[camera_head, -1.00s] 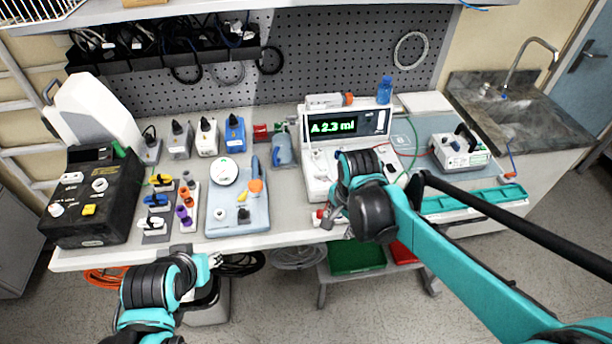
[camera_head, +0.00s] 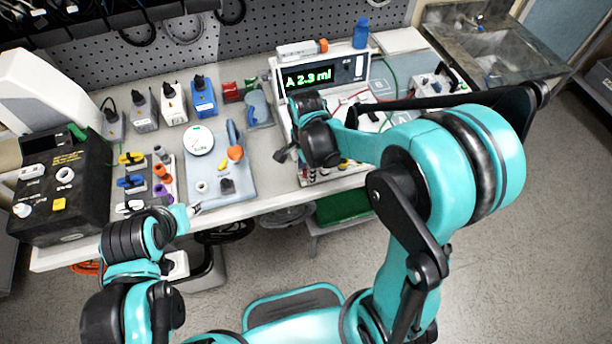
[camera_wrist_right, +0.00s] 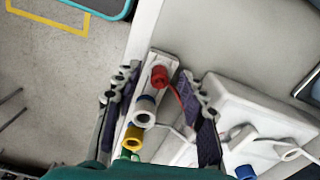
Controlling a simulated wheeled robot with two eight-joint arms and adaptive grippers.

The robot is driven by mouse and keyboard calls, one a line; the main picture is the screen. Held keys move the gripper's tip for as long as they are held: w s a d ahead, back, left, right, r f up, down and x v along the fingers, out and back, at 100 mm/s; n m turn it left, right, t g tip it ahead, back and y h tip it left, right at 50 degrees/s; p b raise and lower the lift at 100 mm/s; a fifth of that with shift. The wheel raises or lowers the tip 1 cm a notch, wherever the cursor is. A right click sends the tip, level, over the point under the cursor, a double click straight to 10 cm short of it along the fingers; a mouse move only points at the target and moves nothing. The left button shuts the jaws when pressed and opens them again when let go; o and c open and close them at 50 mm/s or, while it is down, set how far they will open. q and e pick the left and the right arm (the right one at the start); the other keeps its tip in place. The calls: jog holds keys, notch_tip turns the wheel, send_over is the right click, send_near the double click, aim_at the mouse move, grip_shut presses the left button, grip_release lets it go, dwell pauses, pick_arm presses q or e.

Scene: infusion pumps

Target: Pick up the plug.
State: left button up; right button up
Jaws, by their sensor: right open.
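The right wrist view shows a pale strip with a row of coloured round connectors. A red plug (camera_wrist_right: 159,76) with a red lead is at its far end, followed by a blue-ringed white connector (camera_wrist_right: 145,109), a yellow one (camera_wrist_right: 132,138) and a green one. I cannot tell which piece is the task's plug. My right gripper (camera_wrist_right: 165,88) is open, its fingers on either side of the strip, with nothing visibly gripped. In the head view my right gripper (camera_head: 288,152) is at the pump's (camera_head: 318,75) front left. My left gripper (camera_head: 194,209) is at the bench's front edge; its jaws are unclear.
A black box (camera_head: 62,185), coloured connectors (camera_head: 160,172), a pale blue scale (camera_head: 215,165) and several upright adapters stand on the bench's left side. A blue bottle (camera_head: 361,33) stands behind the pump. A sink (camera_head: 490,55) is at the upper right.

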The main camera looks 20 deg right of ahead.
jog(key=c, duration=0.9)
jog(key=shift+c, duration=0.2)
jog(key=shift+r, duration=0.1)
